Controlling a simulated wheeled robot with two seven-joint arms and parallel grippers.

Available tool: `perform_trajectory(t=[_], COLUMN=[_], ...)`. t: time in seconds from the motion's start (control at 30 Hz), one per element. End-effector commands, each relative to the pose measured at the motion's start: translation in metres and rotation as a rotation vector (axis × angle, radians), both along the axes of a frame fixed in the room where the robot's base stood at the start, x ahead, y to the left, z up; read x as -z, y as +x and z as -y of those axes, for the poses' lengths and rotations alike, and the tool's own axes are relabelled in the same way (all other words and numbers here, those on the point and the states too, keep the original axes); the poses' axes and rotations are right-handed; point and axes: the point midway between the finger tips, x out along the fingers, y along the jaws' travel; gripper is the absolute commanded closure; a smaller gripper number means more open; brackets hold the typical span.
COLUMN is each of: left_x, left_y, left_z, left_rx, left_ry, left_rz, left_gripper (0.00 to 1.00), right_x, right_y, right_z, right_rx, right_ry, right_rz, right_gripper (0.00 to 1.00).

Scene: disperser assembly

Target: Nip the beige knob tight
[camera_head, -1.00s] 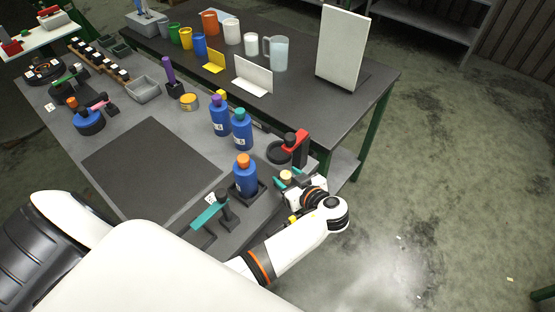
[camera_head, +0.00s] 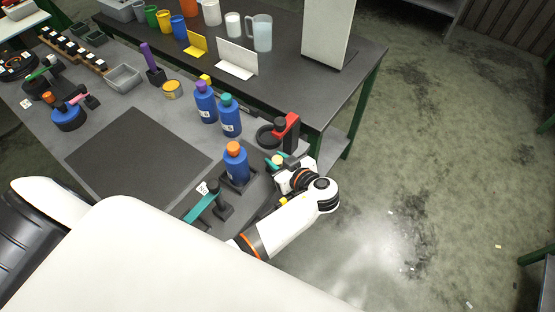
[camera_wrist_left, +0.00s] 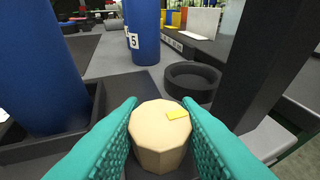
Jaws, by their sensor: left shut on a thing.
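The beige knob (camera_wrist_left: 160,134) is a faceted round cap with a yellow mark on its top. It stands between the two teal fingers of my left gripper (camera_wrist_left: 160,140), which are shut on its sides. In the head view the knob (camera_head: 278,160) shows small between the fingertips of my left gripper (camera_head: 277,161), at the right edge of the grey work surface. What the knob sits on is mostly hidden below it. My right gripper is not in view.
A blue bottle with an orange cap (camera_head: 235,163) stands in a dark square holder just left of the gripper. A red and black clamp stand (camera_head: 287,132) is behind it. A teal-handled fixture (camera_head: 202,205) is at front left. A dark mat (camera_head: 137,152) lies clear.

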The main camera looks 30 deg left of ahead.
Motion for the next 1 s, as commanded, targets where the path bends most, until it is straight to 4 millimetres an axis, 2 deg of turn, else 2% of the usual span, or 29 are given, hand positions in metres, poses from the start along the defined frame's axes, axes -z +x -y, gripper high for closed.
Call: perform_trajectory(t=[0.37,1.0], left_x=[0.0,-0.002], left_y=[-0.001,0.0], left_z=[-0.002,-0.002], left_rx=[0.137,0.69], left_ry=[0.001,0.005], left_rz=[0.001,0.003], left_gripper=[0.93,0.93], right_x=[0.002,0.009], right_y=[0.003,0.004], right_z=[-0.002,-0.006], right_rx=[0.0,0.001], right_ry=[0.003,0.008], right_rz=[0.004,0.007], right_gripper=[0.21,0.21])
